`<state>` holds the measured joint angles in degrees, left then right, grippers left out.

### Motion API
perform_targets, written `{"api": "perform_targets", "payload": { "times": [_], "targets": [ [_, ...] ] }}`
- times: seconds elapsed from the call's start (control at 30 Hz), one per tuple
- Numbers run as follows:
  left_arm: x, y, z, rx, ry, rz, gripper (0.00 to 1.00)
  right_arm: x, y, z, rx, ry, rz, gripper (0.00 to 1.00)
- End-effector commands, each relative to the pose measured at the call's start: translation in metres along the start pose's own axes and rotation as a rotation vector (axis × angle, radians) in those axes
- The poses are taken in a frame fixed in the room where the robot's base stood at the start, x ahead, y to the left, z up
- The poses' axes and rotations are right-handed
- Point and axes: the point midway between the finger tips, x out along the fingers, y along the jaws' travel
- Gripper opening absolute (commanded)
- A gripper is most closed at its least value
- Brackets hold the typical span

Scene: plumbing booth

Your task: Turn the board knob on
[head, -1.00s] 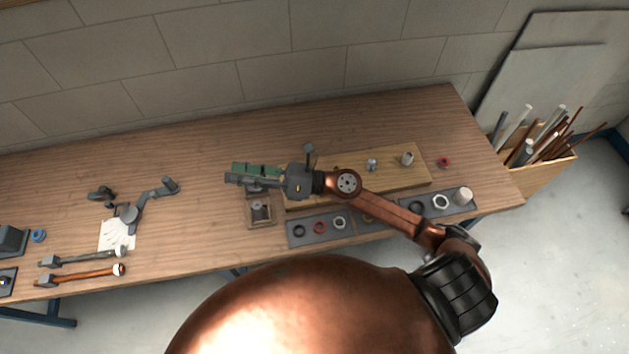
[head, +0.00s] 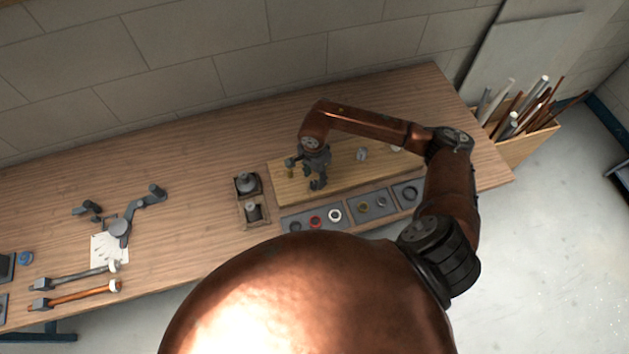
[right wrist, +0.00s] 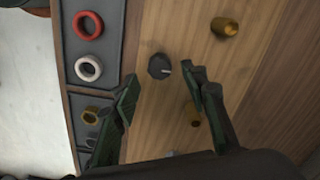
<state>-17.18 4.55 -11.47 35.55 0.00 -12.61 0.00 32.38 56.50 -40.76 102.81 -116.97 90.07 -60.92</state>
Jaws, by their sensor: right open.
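The wooden board (head: 345,174) lies on the workbench, with fittings standing on it. The dark round board knob (right wrist: 160,66), with a pale pointer mark, shows in the right wrist view. In the head view I cannot make it out beneath my right gripper (head: 305,177). In the right wrist view the right gripper (right wrist: 160,90) is open and empty. Its fingertips are on either side of and a little below the knob, not closed on it. My left gripper is not in view.
A brass fitting (right wrist: 224,27) stands on the board near the knob. A grey tray (right wrist: 92,62) of rings runs along the board's edge. A wooden box (head: 254,211) with grey parts is left of the board.

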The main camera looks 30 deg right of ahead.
Motion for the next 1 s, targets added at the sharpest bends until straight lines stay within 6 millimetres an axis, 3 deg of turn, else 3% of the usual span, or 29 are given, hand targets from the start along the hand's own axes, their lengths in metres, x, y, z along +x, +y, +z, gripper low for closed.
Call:
{"api": "perform_targets", "payload": {
  "times": [0.3,0.63,1.0],
  "targets": [
    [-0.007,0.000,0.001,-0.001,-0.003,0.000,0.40,0.036,0.001,0.000,0.003,-0.002,0.000,0.41],
    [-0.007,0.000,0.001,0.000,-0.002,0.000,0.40,0.040,0.001,0.000,0.004,-0.003,-0.001,0.40],
    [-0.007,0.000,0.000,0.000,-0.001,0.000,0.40,0.040,0.001,0.000,0.004,-0.003,-0.001,0.15]
  ]
}}
